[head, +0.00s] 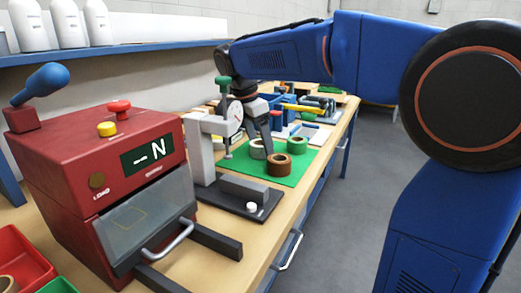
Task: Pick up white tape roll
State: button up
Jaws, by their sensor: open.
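The white tape roll (257,149) stands on the green mat (295,179) on the workbench, beside a green tape roll (297,145) and just behind a brown tape roll (279,165). My gripper (264,142) reaches down from my blue arm and is open. A dark finger comes down right at the white roll. From this view I cannot tell whether it touches the roll or stands inside or behind it. The other finger and part of the gripper are hidden by the white dial-gauge stand.
The dial-gauge stand (207,140) is close in front of my gripper. A red machine (75,180) with a handled door fills the left foreground. Behind the mat are a blue bin and several tools. A blue shelf (120,45) with white bottles runs along the wall.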

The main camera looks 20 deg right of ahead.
jog(key=c, duration=1.2)
jog(key=shift+o, duration=0.2)
